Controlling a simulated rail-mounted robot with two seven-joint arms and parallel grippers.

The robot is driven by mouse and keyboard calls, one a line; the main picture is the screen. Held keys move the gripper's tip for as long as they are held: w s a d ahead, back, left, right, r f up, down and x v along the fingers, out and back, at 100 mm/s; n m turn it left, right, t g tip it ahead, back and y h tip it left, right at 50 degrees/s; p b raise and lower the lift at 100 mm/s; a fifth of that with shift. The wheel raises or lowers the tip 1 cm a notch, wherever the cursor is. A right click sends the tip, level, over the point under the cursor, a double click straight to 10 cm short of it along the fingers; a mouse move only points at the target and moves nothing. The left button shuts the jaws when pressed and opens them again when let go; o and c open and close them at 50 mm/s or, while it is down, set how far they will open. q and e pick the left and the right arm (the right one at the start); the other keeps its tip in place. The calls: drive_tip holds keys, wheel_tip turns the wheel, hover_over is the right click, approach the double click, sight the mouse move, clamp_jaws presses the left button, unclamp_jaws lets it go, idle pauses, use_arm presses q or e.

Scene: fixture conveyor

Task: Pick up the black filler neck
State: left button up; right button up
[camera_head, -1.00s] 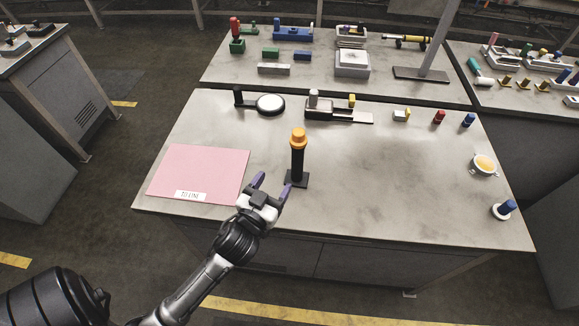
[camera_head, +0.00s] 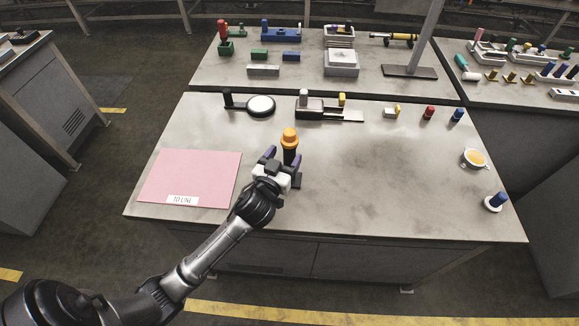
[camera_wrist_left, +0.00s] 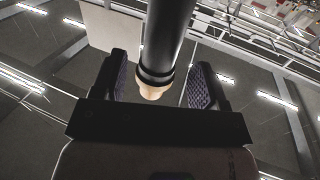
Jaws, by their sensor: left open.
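The black filler neck (camera_head: 290,157) stands upright on a dark base near the front middle of the table, with an orange cap (camera_head: 289,138) on top. My left gripper (camera_head: 283,158) is open at the neck, its purple-padded fingers to either side. The gripper hides the lower neck and most of the base in the head view. In the left wrist view the black tube (camera_wrist_left: 168,40) comes down between the two open fingers (camera_wrist_left: 160,85), with a gap visible on each side. My right gripper is not in view.
A pink mat (camera_head: 192,177) labelled "TO LINE" lies left of the neck. A round white-topped part (camera_head: 261,106) and a grey fixture (camera_head: 318,106) stand behind. Small parts and a yellow-filled cup (camera_head: 474,157) sit at the right.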

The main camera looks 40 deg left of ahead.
sight(287, 153)
use_arm(q)
drive_tip(key=shift+x, duration=1.65)
drive_tip(key=shift+d, duration=0.1)
clamp_jaws()
